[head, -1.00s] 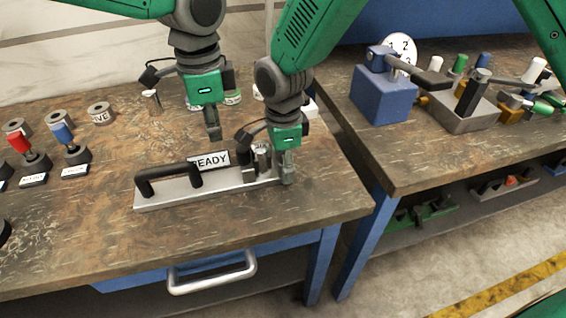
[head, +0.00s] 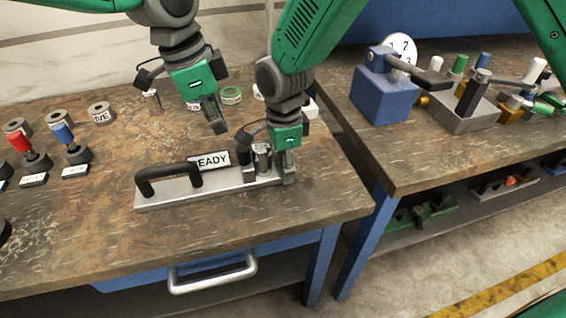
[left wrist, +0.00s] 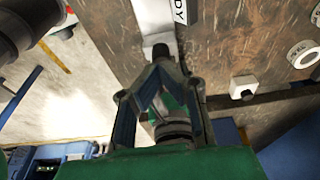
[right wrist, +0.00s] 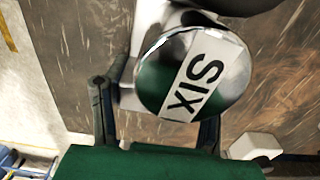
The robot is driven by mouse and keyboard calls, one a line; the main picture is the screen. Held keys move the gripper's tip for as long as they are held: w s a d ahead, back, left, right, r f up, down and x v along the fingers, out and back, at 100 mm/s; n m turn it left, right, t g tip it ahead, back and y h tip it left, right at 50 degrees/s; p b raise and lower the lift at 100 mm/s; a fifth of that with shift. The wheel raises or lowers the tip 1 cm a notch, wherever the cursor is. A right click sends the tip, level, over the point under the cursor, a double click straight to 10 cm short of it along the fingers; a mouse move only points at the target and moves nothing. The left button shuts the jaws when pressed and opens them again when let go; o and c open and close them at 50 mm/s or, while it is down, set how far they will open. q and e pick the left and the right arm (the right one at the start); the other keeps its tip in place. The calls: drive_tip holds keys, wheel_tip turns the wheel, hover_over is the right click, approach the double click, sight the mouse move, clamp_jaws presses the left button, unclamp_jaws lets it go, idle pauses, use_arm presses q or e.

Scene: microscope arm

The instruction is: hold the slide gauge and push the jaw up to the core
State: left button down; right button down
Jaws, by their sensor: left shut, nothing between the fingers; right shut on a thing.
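The slide gauge (head: 220,188) is a flat grey metal bar with a black handle (head: 168,178), lying on the near bench. The core (head: 262,152) is a shiny upright cylinder at its right end; its top reads SIX in the right wrist view (right wrist: 168,78). My right gripper (head: 289,172) points down beside the core and is shut on the jaw (head: 289,180), a grey block at the bar's right end. The exact contact and any gap to the core are hidden. My left gripper (head: 218,129) is shut and empty, above the bench behind the gauge; its closed fingers show in the left wrist view (left wrist: 163,62).
A white READY sign (head: 210,160) stands behind the bar. Labelled rings (head: 101,112) and red and blue handled tools (head: 66,140) are at the left. A second bench (head: 440,165) at the right, across a gap, holds a blue block (head: 384,95) and fixtures.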

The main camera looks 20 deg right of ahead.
use_arm(q)
hover_over(238, 176)
drive_tip(key=a, duration=0.2)
drive_tip(key=shift+a+x, duration=0.25)
drive_tip(key=shift+x, duration=1.05)
drive_tip(key=shift+a+x, duration=0.2)
drive_tip(key=shift+x, duration=1.05)
drive_tip(key=shift+a+x, duration=0.25)
drive_tip(key=shift+x, duration=1.05)
drive_tip(key=shift+w+f, duration=0.15)
drive_tip(key=shift+d, duration=0.15)
drive_tip(key=shift+d, duration=0.8)
use_arm(e)
drive_tip(key=shift+a, duration=0.1)
